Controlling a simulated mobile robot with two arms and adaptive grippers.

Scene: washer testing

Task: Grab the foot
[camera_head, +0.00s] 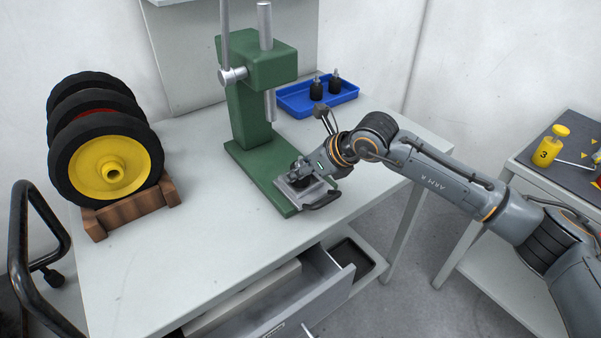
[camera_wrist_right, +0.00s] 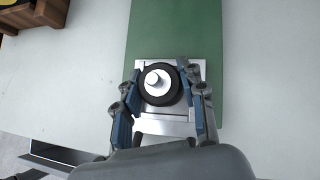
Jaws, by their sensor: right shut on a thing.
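The foot, a round black piece with a metal stud on top (camera_wrist_right: 160,85), sits on a silver metal plate (camera_wrist_right: 151,127) on the green press base. My right gripper (camera_wrist_right: 158,90) is shut on it, with blue-padded fingers at its left and right sides. In the head view my right gripper (camera_head: 300,172) is over the silver plate, and it mostly hides the foot. Two more black feet with studs (camera_head: 325,86) stand in a blue tray behind. My left gripper is not in view.
The green press (camera_head: 262,64) rises just behind my right gripper. Wheels (camera_head: 112,165) stand in a wooden holder on the left of the table (camera_head: 165,255). An open drawer (camera_head: 310,280) juts out in front. A side table with a yellow weight (camera_head: 547,150) is at the right.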

